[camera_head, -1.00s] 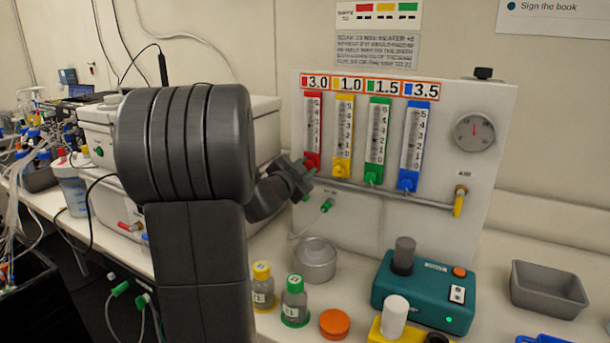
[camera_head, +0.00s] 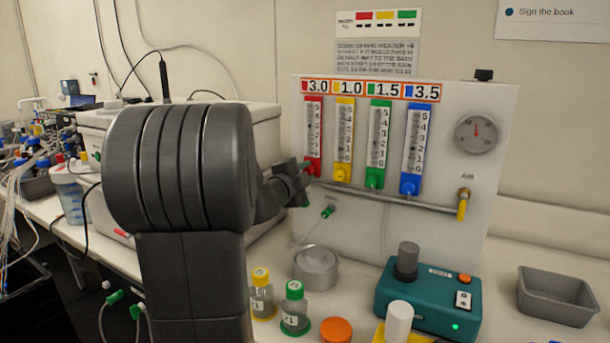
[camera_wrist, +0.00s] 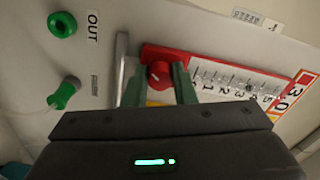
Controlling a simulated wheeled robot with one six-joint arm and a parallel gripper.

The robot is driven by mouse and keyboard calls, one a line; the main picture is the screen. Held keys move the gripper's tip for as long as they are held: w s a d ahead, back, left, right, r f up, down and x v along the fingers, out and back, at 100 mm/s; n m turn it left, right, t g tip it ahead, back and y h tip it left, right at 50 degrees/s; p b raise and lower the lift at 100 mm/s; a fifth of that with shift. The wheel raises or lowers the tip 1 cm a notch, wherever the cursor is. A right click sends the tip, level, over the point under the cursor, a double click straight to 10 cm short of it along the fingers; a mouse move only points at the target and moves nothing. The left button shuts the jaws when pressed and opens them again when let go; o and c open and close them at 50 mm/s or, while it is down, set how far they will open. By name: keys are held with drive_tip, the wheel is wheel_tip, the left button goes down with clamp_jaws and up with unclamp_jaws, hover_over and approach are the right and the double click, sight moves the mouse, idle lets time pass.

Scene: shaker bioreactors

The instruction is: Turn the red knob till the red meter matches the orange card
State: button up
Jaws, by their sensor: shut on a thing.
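The red meter (camera_head: 314,130) is the leftmost of the upright scales on the white panel. Its red knob (camera_wrist: 159,75) is at its lower end. My gripper (camera_wrist: 158,82) is shut on the red knob, one green-grey finger on each side of it in the wrist view. In the head view my gripper (camera_head: 306,172) reaches the knob from the left. The orange-edged card (camera_head: 318,86) above the red meter reads 3.0. I cannot make out the float level in the red meter.
Yellow (camera_head: 343,140), green (camera_head: 378,142) and blue (camera_head: 414,148) meters stand close to the right, above a metal pipe. A round gauge (camera_head: 477,134) and a yellow-handled AIR valve (camera_head: 463,203) are further right. Bottles (camera_head: 295,308) and a teal stirrer (camera_head: 428,297) stand on the bench below.

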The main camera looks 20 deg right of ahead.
idle(0.3)
drive_tip(key=o, duration=1)
drive_tip(key=shift+r, duration=0.15)
